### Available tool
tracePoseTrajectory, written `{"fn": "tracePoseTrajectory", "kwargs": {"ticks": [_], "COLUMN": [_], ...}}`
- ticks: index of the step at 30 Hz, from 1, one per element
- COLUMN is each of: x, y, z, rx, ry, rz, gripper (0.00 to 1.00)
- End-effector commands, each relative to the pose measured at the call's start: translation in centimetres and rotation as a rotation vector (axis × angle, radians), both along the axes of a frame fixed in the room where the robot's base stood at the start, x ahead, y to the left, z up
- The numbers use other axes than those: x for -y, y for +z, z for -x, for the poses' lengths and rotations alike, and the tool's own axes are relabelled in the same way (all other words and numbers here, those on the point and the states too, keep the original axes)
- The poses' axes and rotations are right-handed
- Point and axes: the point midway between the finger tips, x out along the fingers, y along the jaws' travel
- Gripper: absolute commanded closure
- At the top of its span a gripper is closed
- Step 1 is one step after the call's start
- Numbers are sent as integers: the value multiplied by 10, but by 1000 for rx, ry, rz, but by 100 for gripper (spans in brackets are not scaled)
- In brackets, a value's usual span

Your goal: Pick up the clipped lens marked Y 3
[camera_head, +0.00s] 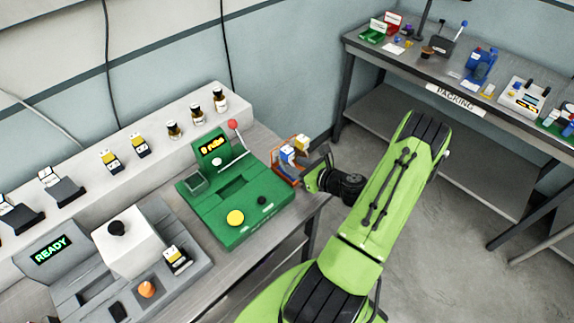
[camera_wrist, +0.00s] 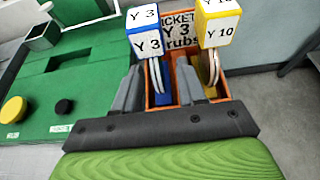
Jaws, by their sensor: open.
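The clipped lens marked Y 3 (camera_wrist: 145,41) has a white block with blue edges above a thin round lens. It stands upright in an orange-walled box (camera_wrist: 222,90) and also shows in the head view (camera_head: 287,154). My gripper (camera_wrist: 157,75) is open, with one finger left and one right of the Y 3 lens in the wrist view. I cannot tell whether either finger touches it. A yellow-edged clipped lens marked Y 10 (camera_wrist: 219,31) stands just right of it, beyond the right finger. In the head view my gripper (camera_head: 309,172) is at the box's right side.
A ticket reading Y 3 (camera_wrist: 178,28) shows behind the lenses, partly hidden. A green station (camera_head: 240,190) with a yellow button (camera_head: 235,218) adjoins the box on the left. Several bottles (camera_head: 196,115) stand on the shelf behind. Open floor lies right of the bench.

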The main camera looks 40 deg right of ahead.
Motion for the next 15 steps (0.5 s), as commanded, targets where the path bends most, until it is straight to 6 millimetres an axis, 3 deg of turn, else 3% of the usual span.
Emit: {"fn": "tracePoseTrajectory", "kwargs": {"ticks": [7,14,15], "x": [-6,-5,-5], "y": [-16,-18,-18], "z": [-39,-42,-42], "rx": [0,-1,-1], "ry": [4,1,1], "rz": [2,0,1], "gripper": [60,60,64]}}
